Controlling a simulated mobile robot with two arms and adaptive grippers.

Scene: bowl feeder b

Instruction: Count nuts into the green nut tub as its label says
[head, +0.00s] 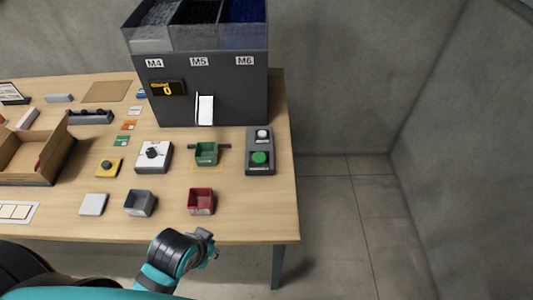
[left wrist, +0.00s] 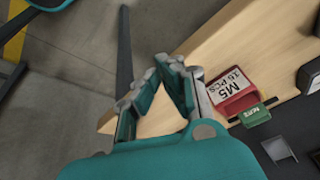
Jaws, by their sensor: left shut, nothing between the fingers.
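The green nut tub (head: 207,154) stands on the table under the feeder's white chute (head: 205,108); I cannot tell what is inside. In the left wrist view its green label (left wrist: 255,116) seems to read "NUTS"; any count is not legible. The feeder (head: 215,90) has bins marked M4, M5 and M6 and a yellow display (head: 167,88) showing 0. A control box (head: 260,152) with a white and a green button stands right of the tub. My left gripper (head: 210,245) is shut and empty, off the table's front edge; it shows in the left wrist view (left wrist: 165,80). My right gripper is not in view.
A red tub (head: 201,202), labelled "M5 15 PCS" in the left wrist view (left wrist: 231,92), and a grey tub (head: 139,203) stand near the front edge. A dial box (head: 153,157), a yellow-based knob (head: 109,167) and a cardboard box (head: 62,150) lie leftward. Open floor lies to the right.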

